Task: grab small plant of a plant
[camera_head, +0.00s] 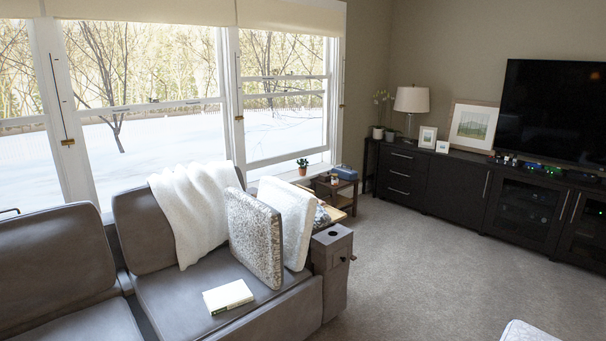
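A small green plant in a terracotta-coloured pot (302,167) stands by the window sill, behind the end of the sofa. More potted plants (379,132) stand on the left end of the dark cabinet, one with tall thin stems and pale blooms. Which plant the task means, I cannot tell. Neither of my grippers is in view.
A grey sofa (165,290) with cushions (254,236), a white throw (190,205) and a book (228,296) fills the left. A side table (336,188) stands behind its arm. A dark cabinet (452,185) lines the right wall. Carpet (430,265) is open between.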

